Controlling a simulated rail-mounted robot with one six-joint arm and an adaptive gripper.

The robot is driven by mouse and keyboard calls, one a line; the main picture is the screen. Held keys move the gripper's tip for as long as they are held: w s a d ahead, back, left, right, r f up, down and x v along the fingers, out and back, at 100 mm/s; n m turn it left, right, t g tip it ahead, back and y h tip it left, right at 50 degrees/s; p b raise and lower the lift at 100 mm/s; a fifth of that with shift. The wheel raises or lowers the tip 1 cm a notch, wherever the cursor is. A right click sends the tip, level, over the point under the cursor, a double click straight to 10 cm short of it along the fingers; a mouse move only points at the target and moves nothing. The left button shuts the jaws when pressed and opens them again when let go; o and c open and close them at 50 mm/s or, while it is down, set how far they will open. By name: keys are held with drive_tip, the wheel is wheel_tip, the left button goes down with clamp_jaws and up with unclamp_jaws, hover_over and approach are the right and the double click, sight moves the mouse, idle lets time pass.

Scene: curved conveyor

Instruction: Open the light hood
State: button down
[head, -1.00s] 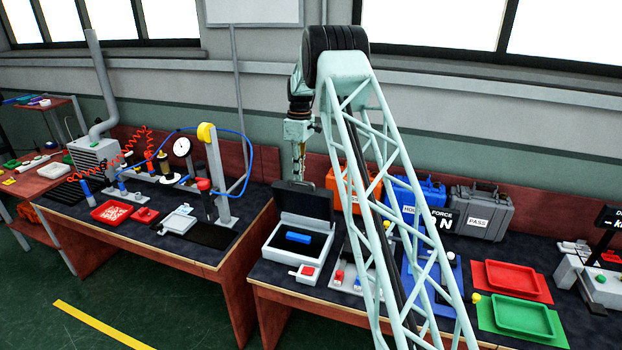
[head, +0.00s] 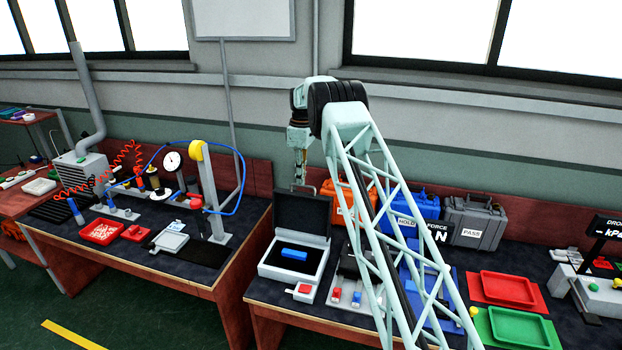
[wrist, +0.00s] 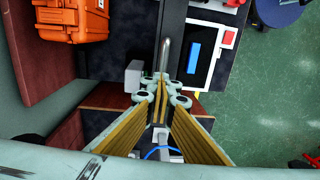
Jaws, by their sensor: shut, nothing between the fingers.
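The light hood is a dark lid (head: 303,211) standing raised at the back of a white light box (head: 268,269). A blue block (head: 294,254) lies inside the open box on a dark surface. In the wrist view the dark hood (wrist: 172,18) is seen from above, with a silver bar handle (wrist: 165,56) and the blue block (wrist: 193,62) beside it. My gripper (head: 299,181) is just behind the hood's top edge, pointing down. In the wrist view my gripper (wrist: 160,84) is shut and empty close to the handle; I cannot tell whether they touch.
A red button box (head: 305,289) sits at the box's front. Orange (head: 333,198), blue (head: 425,205) and grey cases (head: 478,222) stand at the back. Red (head: 508,287) and green trays (head: 520,327) lie at right. A gap separates the two benches.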

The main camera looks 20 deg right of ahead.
drive_tip(key=shift+s+d+f, duration=0.1)
drive_tip(key=shift+s+f, duration=0.1)
drive_tip(key=shift+f, duration=0.6)
drive_tip(key=shift+s+d+f, duration=0.1)
drive_tip(key=shift+s+f, duration=0.05)
drive_tip(key=shift+f, duration=0.6)
drive_tip(key=c, duration=3.2)
unclamp_jaws()
drive_tip(key=o, duration=0.5)
drive_tip(key=shift+w+d+f, duration=0.1)
drive_tip(key=shift+w+f, duration=0.4)
drive_tip(key=shift+w, duration=0.05)
drive_tip(key=shift+c, duration=0.2)
drive_tip(key=shift+s+d+r, duration=0.1)
drive_tip(key=shift+r, duration=0.3)
drive_tip(key=c, duration=0.3)
drive_tip(key=shift+a+r, duration=0.2)
drive_tip(key=shift+r, duration=0.05)
drive_tip(key=shift+w+r, duration=0.25)
drive_tip(key=shift+r, duration=0.65)
drive_tip(key=r, duration=0.6)
drive_tip(key=d+r, duration=0.1)
drive_tip(key=r, duration=0.3)
drive_tip(key=shift+w, duration=0.2)
